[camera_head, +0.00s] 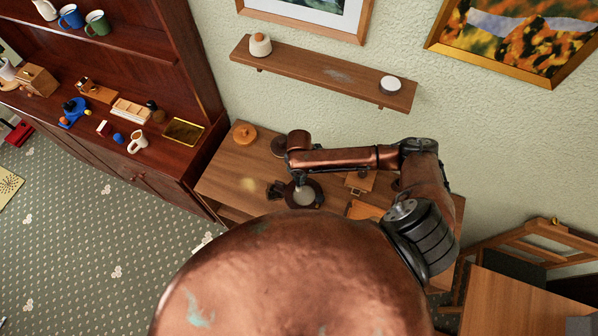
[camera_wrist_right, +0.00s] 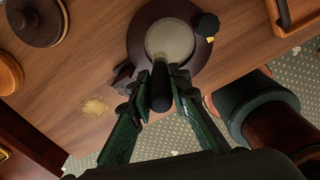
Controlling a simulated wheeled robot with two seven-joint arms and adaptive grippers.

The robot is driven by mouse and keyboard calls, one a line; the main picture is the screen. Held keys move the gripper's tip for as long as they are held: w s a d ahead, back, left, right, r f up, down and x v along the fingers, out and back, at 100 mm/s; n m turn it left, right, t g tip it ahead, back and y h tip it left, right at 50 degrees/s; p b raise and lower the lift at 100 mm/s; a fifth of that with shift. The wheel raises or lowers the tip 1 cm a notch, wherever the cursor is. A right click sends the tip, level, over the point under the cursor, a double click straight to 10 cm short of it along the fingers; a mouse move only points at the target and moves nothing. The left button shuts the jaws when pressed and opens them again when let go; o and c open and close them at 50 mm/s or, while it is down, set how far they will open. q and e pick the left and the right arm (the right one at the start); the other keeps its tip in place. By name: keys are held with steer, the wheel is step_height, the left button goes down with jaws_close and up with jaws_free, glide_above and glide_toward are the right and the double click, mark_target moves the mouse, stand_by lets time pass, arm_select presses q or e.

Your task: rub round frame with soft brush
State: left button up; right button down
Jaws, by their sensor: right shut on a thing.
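The round frame (camera_wrist_right: 139,38) lies on the wooden table in the right wrist view, a dark brown ring around a pale round centre. It also shows in the head view (camera_head: 317,200), partly under my right arm. My right gripper (camera_wrist_right: 160,92) is shut on the black handle of the soft brush (camera_wrist_right: 160,80). The handle points at the frame, and its far end overlaps the pale centre's lower edge in the picture. My left gripper is in neither view.
A yellowish powdery patch (camera_head: 248,184) lies on the table left of the frame. An orange-brown round piece (camera_head: 244,134) sits at the back left. A dark knob (camera_wrist_right: 208,25) stands at the frame's edge. A wall shelf (camera_head: 320,70) hangs above; a dark cabinet (camera_head: 150,160) stands left.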

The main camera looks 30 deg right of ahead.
steer(key=shift+s+d+r+p, duration=0.1)
steer(key=shift+r+p, duration=0.3)
steer(key=shift+r, duration=0.95)
